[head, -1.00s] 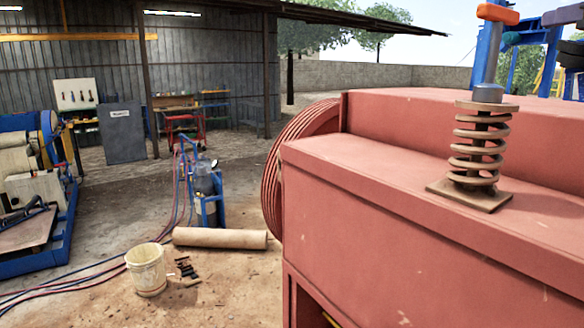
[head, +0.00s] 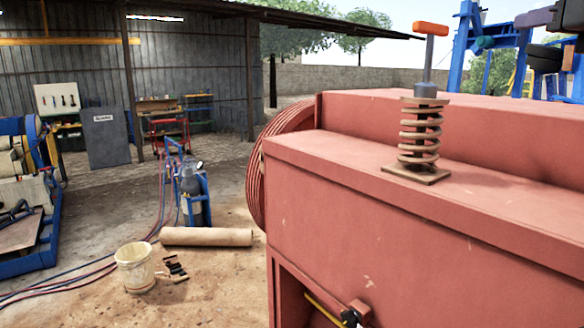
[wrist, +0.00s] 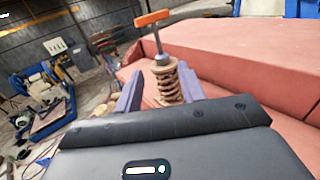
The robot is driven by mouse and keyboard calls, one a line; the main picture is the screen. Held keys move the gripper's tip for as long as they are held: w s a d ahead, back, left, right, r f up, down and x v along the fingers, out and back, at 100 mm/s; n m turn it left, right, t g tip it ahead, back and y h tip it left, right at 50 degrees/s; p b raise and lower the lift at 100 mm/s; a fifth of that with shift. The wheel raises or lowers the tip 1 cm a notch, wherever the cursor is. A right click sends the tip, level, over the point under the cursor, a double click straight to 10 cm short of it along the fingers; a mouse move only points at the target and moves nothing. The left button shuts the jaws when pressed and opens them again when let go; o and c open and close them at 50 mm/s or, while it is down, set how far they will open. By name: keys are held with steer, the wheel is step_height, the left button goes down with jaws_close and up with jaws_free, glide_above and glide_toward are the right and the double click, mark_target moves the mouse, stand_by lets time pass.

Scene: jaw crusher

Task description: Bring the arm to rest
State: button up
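A T-handled tool with an orange grip (head: 431,28) and grey shaft stands upright on top of a rusty coil spring (head: 421,128). The spring sits on a square plate on the red crusher body (head: 370,175). In the wrist view the orange grip (wrist: 153,18) and spring (wrist: 167,82) show beyond and between the two purple fingers of my gripper (wrist: 160,80). The fingers are apart and hold nothing. In the head view a purple finger, apparently mine, shows at the upper right, clear of the tool. The rest of my gripper is cut off or unclear there.
A blue frame (head: 488,38) stands behind the crusher at the right. Hoses (head: 70,278) run across the dirt. Open ground lies between them and the shed.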

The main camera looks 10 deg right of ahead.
steer(key=w+a+f+n+g+y+b, duration=0.1)
steer(key=w+f+n+g, duration=0.4)
steer(key=f, duration=0.8)
steer(key=w+a+f+n+g+y, duration=0.1)
steer(key=w+f+n, duration=0.35)
steer(key=f, duration=0.85)
steer(key=w+a+f+n+g+b, duration=0.15)
steer(key=a+f+n, duration=0.25)
steer(key=f, duration=0.5)
steer(key=w+a+f+n+g+p, duration=0.15)
steer(key=a+f+n, duration=0.25)
steer(key=f, duration=0.6)
steer(key=s+a+f+n+g, duration=0.2)
steer(key=s+a+f+n, duration=0.2)
steer(key=s+f+n, duration=0.1)
steer(key=s+a+f+n+g+b, duration=0.1)
steer(key=s+a+f+n, duration=0.3)
steer(key=f+n, duration=0.4)
steer(key=s+a+f+n+g+b, duration=0.1)
steer(key=s+a+f+n+g, duration=0.2)
steer(key=f, duration=0.6)
steer(key=s+a+n, duration=0.2)
steer(key=a+n, duration=0.1)
steer(key=n, duration=0.1)
steer(key=shift+s+f, duration=0.3)
steer(key=shift+s, duration=0.05)
steer(key=shift+w+a, duration=0.1)
